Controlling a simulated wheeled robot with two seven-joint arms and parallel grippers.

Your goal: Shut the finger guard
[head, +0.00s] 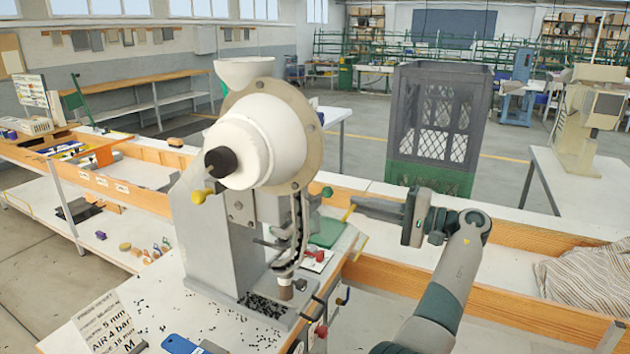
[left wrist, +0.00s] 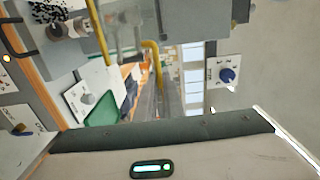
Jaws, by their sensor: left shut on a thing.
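The press (head: 218,215) is a grey frame with a large white drum and funnel on top. A yellow bar, which I take as the finger guard (head: 349,213), shows in small part beside the press's right side. My left gripper (head: 354,203) is at the right of the press, reaching in from the right, shut on the yellow bar. In the left wrist view the fingers (left wrist: 124,45) are blurred against the bar. My right gripper is not in view.
Black eyelets lie scattered around the press foot. A green pad (head: 326,232), a small plate with a red knob (head: 319,256) and levers sit close to the press. A dark mesh crate (head: 437,125) stands behind my arm. A box with a blue knob (left wrist: 228,75) shows in the wrist view.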

